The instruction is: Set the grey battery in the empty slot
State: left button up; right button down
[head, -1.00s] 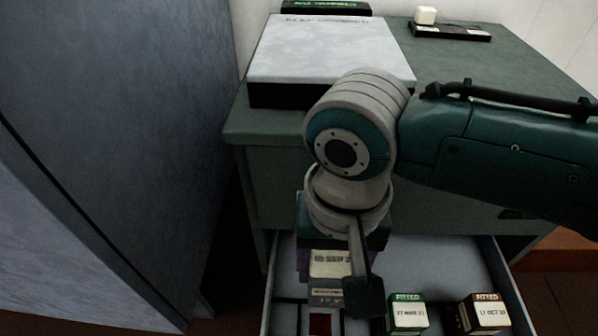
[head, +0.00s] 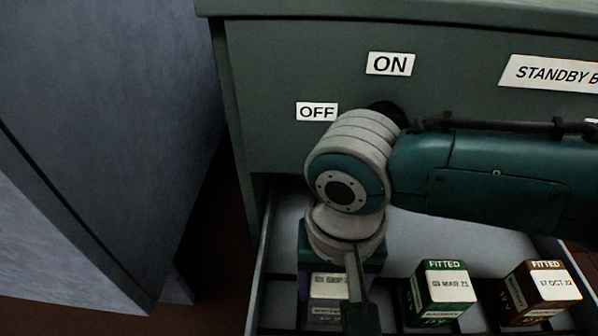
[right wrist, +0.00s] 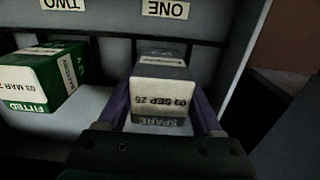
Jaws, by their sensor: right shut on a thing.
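The grey battery (head: 328,287) has a white date label and shows below my right wrist in the head view. My right gripper (right wrist: 162,108) is shut on it, with a purple finger on each side in the right wrist view. There the battery (right wrist: 160,92) reads "SPARE" and "03 SEP 25", upside down, and lines up with the "ONE" tag (right wrist: 165,9). Its lower end is hidden, so I cannot tell whether it touches the slot floor. My left gripper is not in view.
The open drawer (head: 283,222) has dark dividers. A green battery (head: 440,290) and a brown battery (head: 540,290), both marked "FITTED", stand to the right. The green cabinet front (head: 275,65) rises behind, with "ON" (head: 390,64) and "OFF" (head: 317,112) labels. A grey cabinet (head: 100,130) stands left.

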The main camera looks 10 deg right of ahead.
jog(key=shift+f, duration=0.15)
jog(key=shift+c, duration=0.2)
grip_release()
